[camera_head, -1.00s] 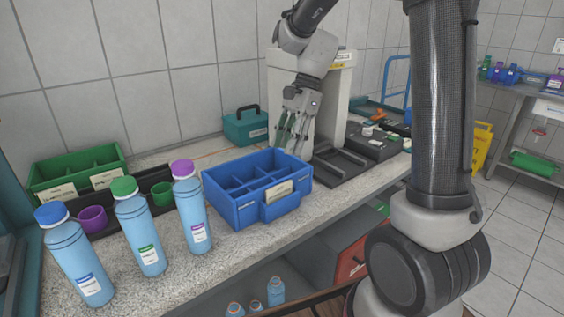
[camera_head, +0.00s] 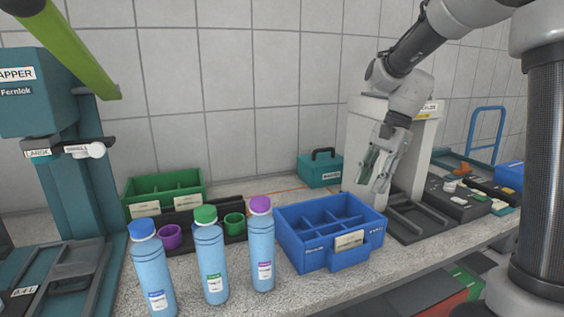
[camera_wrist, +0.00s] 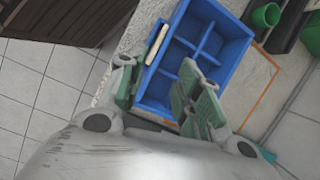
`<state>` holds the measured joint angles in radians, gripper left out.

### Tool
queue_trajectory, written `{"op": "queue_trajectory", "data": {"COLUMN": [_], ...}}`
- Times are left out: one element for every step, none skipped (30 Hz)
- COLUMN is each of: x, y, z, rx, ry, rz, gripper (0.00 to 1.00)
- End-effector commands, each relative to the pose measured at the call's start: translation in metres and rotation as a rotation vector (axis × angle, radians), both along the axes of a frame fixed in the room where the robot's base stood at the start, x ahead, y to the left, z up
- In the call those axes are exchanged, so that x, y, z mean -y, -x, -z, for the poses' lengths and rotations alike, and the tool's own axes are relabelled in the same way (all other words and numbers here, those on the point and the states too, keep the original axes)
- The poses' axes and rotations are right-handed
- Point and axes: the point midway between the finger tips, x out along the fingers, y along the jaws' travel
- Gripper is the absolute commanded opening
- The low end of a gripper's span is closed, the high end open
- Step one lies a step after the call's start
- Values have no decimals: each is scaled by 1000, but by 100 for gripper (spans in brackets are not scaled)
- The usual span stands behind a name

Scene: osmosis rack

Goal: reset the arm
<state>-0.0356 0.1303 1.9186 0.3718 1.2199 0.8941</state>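My gripper (camera_head: 374,183) hangs from my arm in the head view, fingers pointing down. It is above and behind the right part of the blue divided box (camera_head: 308,263), in front of the pale sealer. In the wrist view my gripper (camera_wrist: 160,98) has its green-padded fingers spread, with nothing between them. The blue box (camera_wrist: 237,50) lies beyond the fingers there, and its compartments look empty.
Three blue bottles, with a blue (camera_head: 142,229), a green (camera_head: 206,214) and a purple cap (camera_head: 260,204), stand at the counter's front. A teal capper (camera_head: 70,170) stands left. A green bin (camera_head: 165,186) and teal case (camera_head: 320,170) stand behind.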

Motion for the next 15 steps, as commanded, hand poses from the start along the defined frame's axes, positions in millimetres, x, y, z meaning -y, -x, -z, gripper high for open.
{"op": "queue_trajectory", "data": {"x": [5, 9, 15, 20, 25, 32, 37, 42, 47, 52, 56, 62, 66, 71, 76], "y": [6, 11, 19, 26, 34, 46, 54, 62, 72, 81, 89, 101, 110, 119, 133], "z": [9, 14, 17, 18, 17, 15, 14, 12, 9, 6, 4, 1, -1, -4, -7], "rx": [15, 30, 57, 82, 108, 144, 169, 193, 225, 246, 269, 299, 322, 346, 376], "ry": [10, 20, 33, 45, 57, 75, 89, 102, 121, 136, 151, 175, 192, 212, 240], "rz": [-77, -132, -210, -270, -330, -412, -466, -516, -580, -625, -670, -729, -770, -812, -864], "gripper": [34, 34, 34, 34, 34, 34, 34, 34, 34, 34, 34, 34, 34, 34, 34]}}
